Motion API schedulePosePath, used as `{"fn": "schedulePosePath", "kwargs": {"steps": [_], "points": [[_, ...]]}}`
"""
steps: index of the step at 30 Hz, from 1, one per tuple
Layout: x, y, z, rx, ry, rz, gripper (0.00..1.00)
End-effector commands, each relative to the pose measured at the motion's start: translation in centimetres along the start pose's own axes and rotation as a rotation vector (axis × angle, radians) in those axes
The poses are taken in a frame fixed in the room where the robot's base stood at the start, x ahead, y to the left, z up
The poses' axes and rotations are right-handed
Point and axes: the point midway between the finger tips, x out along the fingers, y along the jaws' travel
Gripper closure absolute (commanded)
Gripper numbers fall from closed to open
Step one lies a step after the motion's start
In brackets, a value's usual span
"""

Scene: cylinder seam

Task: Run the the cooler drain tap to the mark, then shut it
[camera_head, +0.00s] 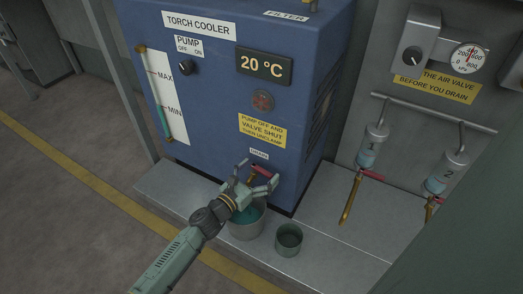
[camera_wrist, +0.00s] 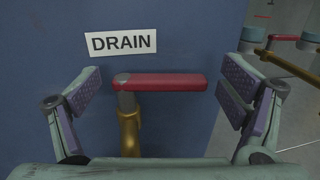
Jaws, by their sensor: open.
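The torch cooler (camera_head: 215,110) is a blue cabinet. Its drain tap has a red lever (camera_wrist: 160,82) and a brass body (camera_wrist: 130,132), below the DRAIN label (camera_wrist: 121,42). In the wrist view the lever lies level, reaching right from its pivot. My gripper (camera_head: 256,176) is open, with one finger either side of the lever, apparently touching neither end. A grey pail (camera_head: 246,231) with teal liquid stands below the tap, partly hidden by my gripper. No stream shows. The sight tube (camera_head: 157,95) has MAX and MIN marks; teal fills its lower part to about MIN.
A small dark green cup (camera_head: 289,239) stands right of the pail on the grey ledge (camera_head: 335,240). The pump knob (camera_head: 185,67) is on the cooler front. Two filter bowls (camera_head: 375,138) with red-handled drains and a gauge (camera_head: 468,57) are at the right.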

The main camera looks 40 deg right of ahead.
Motion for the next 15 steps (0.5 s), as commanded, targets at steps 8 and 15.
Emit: {"fn": "schedulePosePath", "kwargs": {"steps": [8, 15], "points": [[1.06, 0.02, -0.03, 0.0, 0.001, 0.001, 0.09], [1.03, 0.0, -0.02, 0.0, 0.001, 0.001, 0.14]]}}
